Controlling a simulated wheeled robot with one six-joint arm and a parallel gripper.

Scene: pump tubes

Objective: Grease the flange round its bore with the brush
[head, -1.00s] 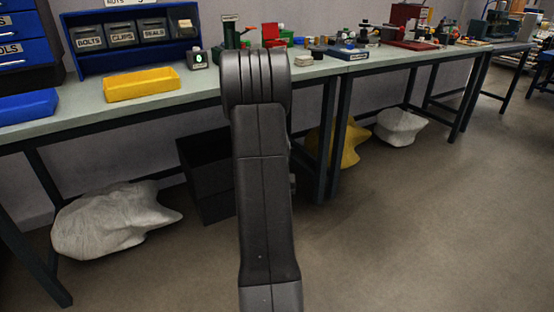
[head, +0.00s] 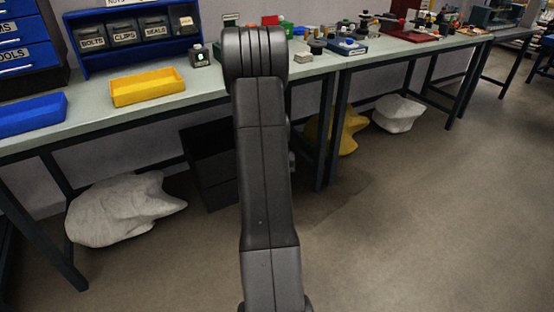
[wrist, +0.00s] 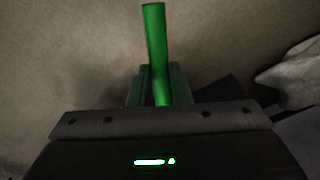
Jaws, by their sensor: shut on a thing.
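In the wrist view my gripper (wrist: 158,80) is shut on a green rod (wrist: 154,40), which looks like the brush handle. The rod sticks out past the jaws, and I see no bristles. The brown-grey floor lies behind it. In the head view my dark arm stands in the middle and the gripper is hidden. I cannot make out the flange or its bore among the small parts on the bench.
A long grey-green bench (head: 90,121) crosses the view, with a yellow tray (head: 148,88), a blue tray (head: 32,114) and a blue bin rack (head: 90,30). Many small parts stand at its right. White sacks (head: 125,208) and a dark box lie underneath. The front floor is clear.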

